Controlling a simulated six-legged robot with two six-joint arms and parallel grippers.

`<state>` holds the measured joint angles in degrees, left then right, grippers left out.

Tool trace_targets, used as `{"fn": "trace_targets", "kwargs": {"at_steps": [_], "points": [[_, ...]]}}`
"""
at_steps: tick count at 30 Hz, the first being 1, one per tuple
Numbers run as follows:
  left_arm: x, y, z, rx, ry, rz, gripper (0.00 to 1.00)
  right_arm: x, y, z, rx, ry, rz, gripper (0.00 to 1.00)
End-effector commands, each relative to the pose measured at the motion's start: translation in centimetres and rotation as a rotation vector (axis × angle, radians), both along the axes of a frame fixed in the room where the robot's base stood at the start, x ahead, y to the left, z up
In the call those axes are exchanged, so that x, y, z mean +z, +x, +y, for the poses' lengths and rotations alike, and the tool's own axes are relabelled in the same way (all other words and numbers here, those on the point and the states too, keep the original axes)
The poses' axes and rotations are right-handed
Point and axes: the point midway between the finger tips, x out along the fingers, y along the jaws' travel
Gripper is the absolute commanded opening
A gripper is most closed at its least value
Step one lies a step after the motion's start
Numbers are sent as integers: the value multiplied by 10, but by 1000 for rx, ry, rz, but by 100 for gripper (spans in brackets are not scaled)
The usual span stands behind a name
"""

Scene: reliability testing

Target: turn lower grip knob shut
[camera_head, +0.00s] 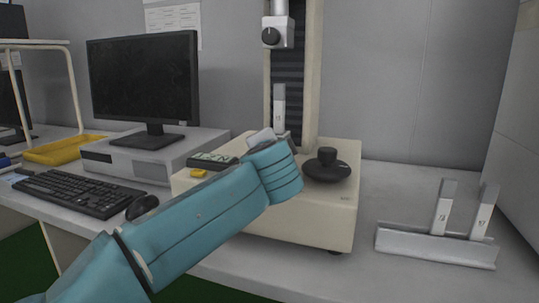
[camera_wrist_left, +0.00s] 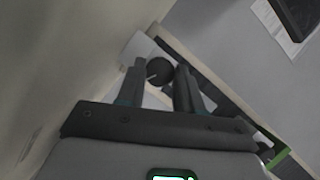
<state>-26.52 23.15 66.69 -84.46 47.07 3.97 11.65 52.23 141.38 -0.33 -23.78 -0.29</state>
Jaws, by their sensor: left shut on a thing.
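The testing machine (camera_head: 315,215) has a cream base and a tall column. Its upper grip (camera_head: 278,33) is a pale block with a black knob. A grey-white specimen strip (camera_head: 279,105) stands upright below it, apart from the upper grip. In the head view my left wrist hides the lower grip and its knob. In the left wrist view the round black lower grip knob (camera_wrist_left: 160,70) sits between the fingertips of my left gripper (camera_wrist_left: 158,76), beside a pale block (camera_wrist_left: 137,48). The left gripper is shut on this knob. My right gripper is out of view.
A black flanged puck (camera_head: 326,168) sits on the machine base, right of my wrist. A rack (camera_head: 430,246) with two upright strips stands at right. A monitor (camera_head: 143,80), keyboard (camera_head: 80,193) and mouse (camera_head: 142,207) are at left. The bench between machine and rack is clear.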

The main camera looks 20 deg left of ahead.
Motion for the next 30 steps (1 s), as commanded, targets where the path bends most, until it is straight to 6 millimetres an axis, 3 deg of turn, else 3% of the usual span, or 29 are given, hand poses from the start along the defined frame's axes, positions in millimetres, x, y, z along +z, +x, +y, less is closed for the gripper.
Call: {"fn": "trace_targets", "kwargs": {"at_steps": [20,21,23,30], "points": [[-1,0,0,0,63,-1,5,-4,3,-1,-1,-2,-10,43],[-1,0,0,0,63,-1,42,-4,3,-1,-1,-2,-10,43],[-1,0,0,0,63,-1,61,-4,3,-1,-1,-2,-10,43],[-1,0,0,1,61,-1,61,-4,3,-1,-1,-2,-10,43]]}}
